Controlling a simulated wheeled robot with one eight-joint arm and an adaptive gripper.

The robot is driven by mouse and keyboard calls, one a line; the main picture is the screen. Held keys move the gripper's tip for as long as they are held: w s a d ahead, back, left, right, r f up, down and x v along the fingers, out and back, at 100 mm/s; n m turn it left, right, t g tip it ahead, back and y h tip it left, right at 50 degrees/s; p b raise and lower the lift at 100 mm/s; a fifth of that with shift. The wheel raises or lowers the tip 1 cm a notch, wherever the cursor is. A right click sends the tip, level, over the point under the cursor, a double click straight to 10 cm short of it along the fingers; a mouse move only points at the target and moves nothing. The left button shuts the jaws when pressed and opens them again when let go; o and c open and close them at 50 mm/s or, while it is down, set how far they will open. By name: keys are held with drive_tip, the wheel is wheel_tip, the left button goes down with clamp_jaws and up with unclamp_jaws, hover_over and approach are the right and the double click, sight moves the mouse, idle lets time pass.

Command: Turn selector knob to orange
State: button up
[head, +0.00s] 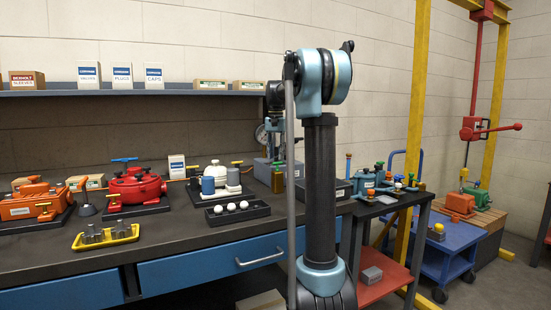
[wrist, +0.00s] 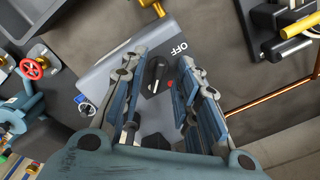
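The selector knob (wrist: 155,74) is black and elongated, on the face of a grey box (wrist: 110,72) marked "OFF" in the wrist view. A small red mark shows beside the knob's lower right. My gripper (wrist: 157,66) is open, with one finger on each side of the knob. A gap shows on both sides, and I cannot tell how far above the knob the fingertips are. In the head view, a grey box (head: 263,170) stands on the bench below my gripper (head: 274,145), partly hidden by my arm. No orange position label is readable.
An orange-brown post (wrist: 160,9) rises beyond the box in the wrist view. A red handwheel valve (wrist: 35,67) lies to the left, and a dark fixture with a yellow handle (wrist: 300,27) to the right. A black tray with white balls (head: 236,212) sits on the bench.

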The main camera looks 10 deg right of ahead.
drive_tip(key=shift+f, duration=0.55)
clamp_jaws()
